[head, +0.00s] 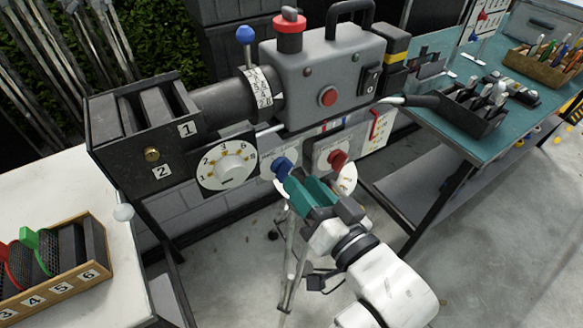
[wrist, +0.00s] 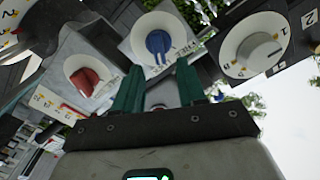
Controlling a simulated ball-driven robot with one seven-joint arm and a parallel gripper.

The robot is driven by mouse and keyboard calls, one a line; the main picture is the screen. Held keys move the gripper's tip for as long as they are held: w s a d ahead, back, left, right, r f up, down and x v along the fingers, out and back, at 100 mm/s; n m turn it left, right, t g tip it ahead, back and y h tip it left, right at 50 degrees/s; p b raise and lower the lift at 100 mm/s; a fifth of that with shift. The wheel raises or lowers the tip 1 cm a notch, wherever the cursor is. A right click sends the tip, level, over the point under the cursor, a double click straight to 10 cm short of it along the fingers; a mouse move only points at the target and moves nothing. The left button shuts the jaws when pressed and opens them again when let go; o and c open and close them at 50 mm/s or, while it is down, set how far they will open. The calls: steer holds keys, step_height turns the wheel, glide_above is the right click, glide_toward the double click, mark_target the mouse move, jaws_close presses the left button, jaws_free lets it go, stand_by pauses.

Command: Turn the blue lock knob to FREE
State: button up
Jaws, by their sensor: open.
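The blue lock knob (head: 284,168) sits on a white round plate below the grey lamp housing, between the white numbered dial and the red knob. In the wrist view the blue knob (wrist: 158,44) is at the top centre, on its white disc. My gripper (head: 308,192) has teal fingers and is just below and right of the blue knob in the head view. In the wrist view my gripper (wrist: 158,82) is open, its two fingers apart, with the knob beyond their tips. I cannot tell whether a fingertip touches the knob.
A red knob (head: 337,160) is close to the right of my gripper. The white numbered dial (head: 227,165) is to the left. The grey lamp housing (head: 325,70) is above. A teal-topped bench (head: 450,135) stands right, a white table (head: 120,265) left.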

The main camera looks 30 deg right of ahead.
mark_target(290, 171)
steer(key=shift+w+p, duration=0.3)
steer(key=shift+w, duration=2.15)
steer(key=shift+c, duration=0.2)
steer(key=c, duration=0.6)
